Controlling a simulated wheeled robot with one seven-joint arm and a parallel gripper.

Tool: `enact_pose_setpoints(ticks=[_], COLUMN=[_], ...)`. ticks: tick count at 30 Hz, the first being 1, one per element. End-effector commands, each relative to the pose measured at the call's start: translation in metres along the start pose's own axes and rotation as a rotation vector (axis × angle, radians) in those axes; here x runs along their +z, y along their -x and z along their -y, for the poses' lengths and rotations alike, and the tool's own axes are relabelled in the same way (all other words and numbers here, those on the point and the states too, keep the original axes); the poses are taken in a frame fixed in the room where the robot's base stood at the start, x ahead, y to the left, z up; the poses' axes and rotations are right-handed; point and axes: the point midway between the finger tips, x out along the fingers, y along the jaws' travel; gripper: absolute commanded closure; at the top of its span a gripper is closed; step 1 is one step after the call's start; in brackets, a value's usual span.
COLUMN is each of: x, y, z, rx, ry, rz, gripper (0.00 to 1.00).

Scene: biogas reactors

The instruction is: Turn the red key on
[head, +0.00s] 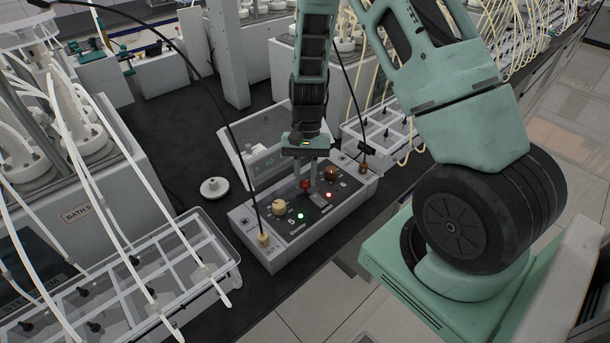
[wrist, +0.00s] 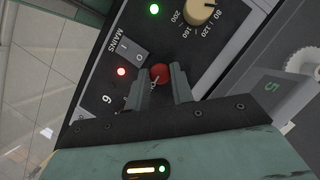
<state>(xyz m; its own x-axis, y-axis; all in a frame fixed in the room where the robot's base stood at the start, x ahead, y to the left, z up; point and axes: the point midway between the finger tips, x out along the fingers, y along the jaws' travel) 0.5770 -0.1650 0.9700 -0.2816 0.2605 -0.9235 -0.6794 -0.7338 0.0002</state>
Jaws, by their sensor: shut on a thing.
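The red key (head: 306,184) sits on the top panel of a grey control box (head: 283,255). In the wrist view the red key (wrist: 159,72) shows as a round red head between my two fingers. My gripper (head: 311,183) points down over the panel from above. In the wrist view my gripper (wrist: 161,82) is shut on the red key, with a finger on each side. A label reading MAINS stands beside it. The lower part of the key is hidden by the fingers.
A cream dial (head: 279,207) and a brown knob (head: 331,173) flank the key. A green light (head: 300,216) and a red light (head: 328,195) are lit. Cables rise from the box's ends. A clear rack (head: 130,275) stands at left; a white round piece (head: 214,187) lies on the dark bench.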

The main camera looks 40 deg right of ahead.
Motion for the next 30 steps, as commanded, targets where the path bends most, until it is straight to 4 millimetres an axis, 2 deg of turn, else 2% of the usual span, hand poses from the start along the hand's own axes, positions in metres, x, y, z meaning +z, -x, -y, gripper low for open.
enact_pose_setpoints(ticks=[15, 16, 18, 26, 30], x=[-0.0017, -0.0016, -0.0015, -0.0007, -0.0014], y=[0.0024, 0.0024, 0.0023, 0.0011, 0.0073], z=[0.0008, 0.0008, 0.0007, 0.0002, 0.0005], rx=[-0.011, -0.011, -0.01, -0.009, -0.01], ry=[-0.019, -0.019, -0.019, -0.018, -0.018], rz=[-0.007, -0.007, -0.006, -0.003, -0.005], gripper=[0.99, 0.74, 0.56, 0.56, 0.56])
